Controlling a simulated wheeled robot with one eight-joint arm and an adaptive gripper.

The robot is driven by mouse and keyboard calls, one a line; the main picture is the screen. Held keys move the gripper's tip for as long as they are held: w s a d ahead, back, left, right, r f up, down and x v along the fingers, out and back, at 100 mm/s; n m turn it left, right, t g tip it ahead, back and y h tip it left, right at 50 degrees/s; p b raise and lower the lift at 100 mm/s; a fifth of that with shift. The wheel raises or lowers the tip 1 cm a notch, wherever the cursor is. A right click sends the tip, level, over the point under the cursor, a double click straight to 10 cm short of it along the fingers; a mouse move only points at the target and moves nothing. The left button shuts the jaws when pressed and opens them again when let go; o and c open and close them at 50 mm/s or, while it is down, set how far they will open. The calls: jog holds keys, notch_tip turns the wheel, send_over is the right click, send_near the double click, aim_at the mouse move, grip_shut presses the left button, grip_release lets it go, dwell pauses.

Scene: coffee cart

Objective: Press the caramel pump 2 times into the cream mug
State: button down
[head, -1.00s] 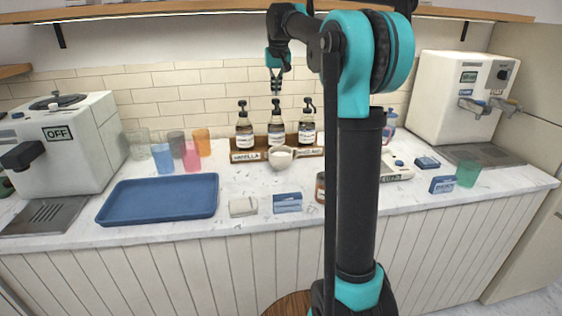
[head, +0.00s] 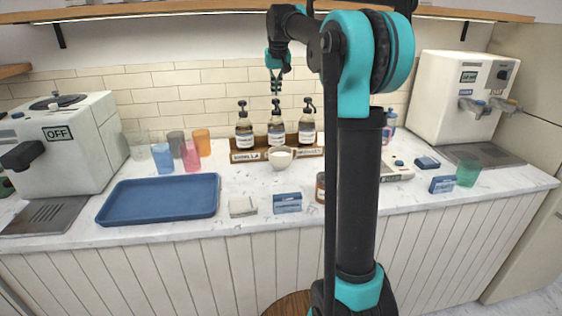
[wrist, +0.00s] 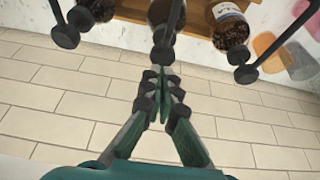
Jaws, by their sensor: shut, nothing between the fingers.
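Three brown pump bottles with black pumps stand in a row on a wooden rack (head: 236,156): left (head: 244,140), middle (head: 276,137) and right (head: 307,136). The rack label under the left one reads VANILLA; the mug partly hides the labels further right, so I cannot read caramel. The cream mug (head: 281,158) stands in front of the middle bottle. My gripper (head: 276,91) is shut and empty, just above the middle pump head. In the wrist view, my gripper (wrist: 161,75) points at the middle pump (wrist: 163,50), with a small gap seen from the head.
Several coloured glasses (head: 191,157) and a blue tray (head: 160,198) are left of the rack. The tiled wall (head: 190,95) is close behind.

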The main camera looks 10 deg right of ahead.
jog(key=shift+f, duration=1.4)
jog(key=shift+r, duration=1.5)
jog(key=shift+f, duration=0.1)
jog(key=shift+f, duration=1.35)
jog(key=shift+r, duration=1.45)
